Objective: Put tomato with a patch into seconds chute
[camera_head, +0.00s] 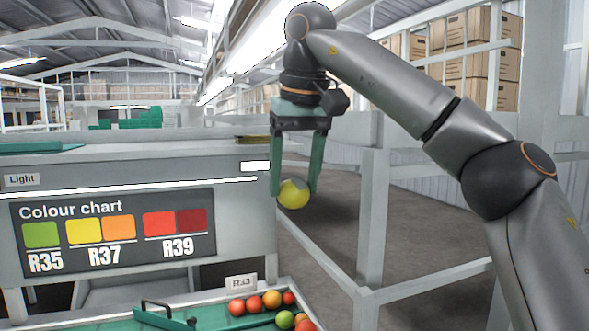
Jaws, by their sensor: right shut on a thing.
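A yellow tomato (292,196) with a greyish-green patch on its upper side is in my right gripper (294,190). The green fingers are shut on it from both sides, and it hangs in the air right of the colour chart panel, above the floor. My left gripper is not in view. I cannot make out a seconds chute by any label.
A green tray (110,326) at the bottom holds several red, orange and green tomatoes at its right end, with an R33 label (241,282) behind. The colour chart (115,232) stands left. A grey rail frame (430,279) stands right. Boxes (465,45) are stacked behind.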

